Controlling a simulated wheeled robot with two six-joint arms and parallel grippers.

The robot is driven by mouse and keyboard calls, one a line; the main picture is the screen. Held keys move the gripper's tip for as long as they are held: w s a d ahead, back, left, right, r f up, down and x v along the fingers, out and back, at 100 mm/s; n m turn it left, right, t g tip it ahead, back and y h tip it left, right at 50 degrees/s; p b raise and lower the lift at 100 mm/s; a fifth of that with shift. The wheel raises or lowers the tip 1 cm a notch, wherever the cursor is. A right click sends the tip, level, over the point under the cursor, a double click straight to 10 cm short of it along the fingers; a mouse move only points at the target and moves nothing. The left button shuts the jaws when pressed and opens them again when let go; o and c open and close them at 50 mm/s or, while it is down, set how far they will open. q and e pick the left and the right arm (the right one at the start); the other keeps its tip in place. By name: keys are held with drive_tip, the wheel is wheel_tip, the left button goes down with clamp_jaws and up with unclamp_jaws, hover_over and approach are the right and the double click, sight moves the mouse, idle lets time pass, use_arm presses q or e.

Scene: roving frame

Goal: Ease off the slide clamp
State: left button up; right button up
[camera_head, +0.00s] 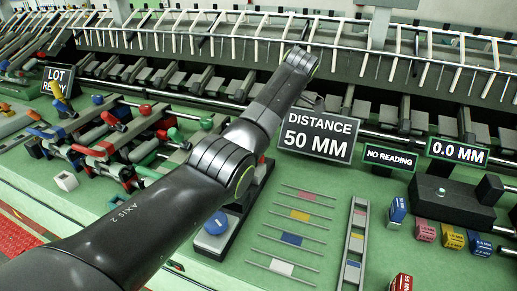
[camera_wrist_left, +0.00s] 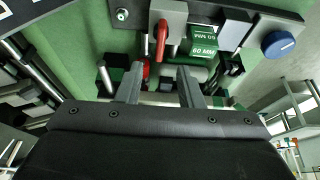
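In the left wrist view, the two dark fingers of my left gripper (camera_wrist_left: 160,88) stand apart with nothing between the tips. Just beyond them is a dark fixture plate (camera_wrist_left: 268,16). It carries a red lever (camera_wrist_left: 161,40), likely the slide clamp's, which hangs down from a grey block, a green block marked 60 MM (camera_wrist_left: 203,48) and a blue knob (camera_wrist_left: 279,44). The fingers look apart from the lever. In the head view my left arm covers most of this fixture; its blue knob (camera_head: 216,222) shows beside the forearm. My right gripper is in neither view.
A sign reading DISTANCE 50 MM (camera_head: 318,136) stands behind the fixture. Displays read NO READING (camera_head: 391,159) and 0.0 MM (camera_head: 457,152). Coloured blocks (camera_head: 425,231) lie at right. Red and green levers (camera_head: 145,111) crowd the left.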

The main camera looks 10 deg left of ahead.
use_arm(q)
drive_tip(key=p+v, duration=0.5)
drive_tip(key=v, duration=0.4)
drive_tip(key=shift+p, duration=0.35)
drive_tip(key=shift+a+f, duration=0.1)
drive_tip(key=shift+a, duration=0.05)
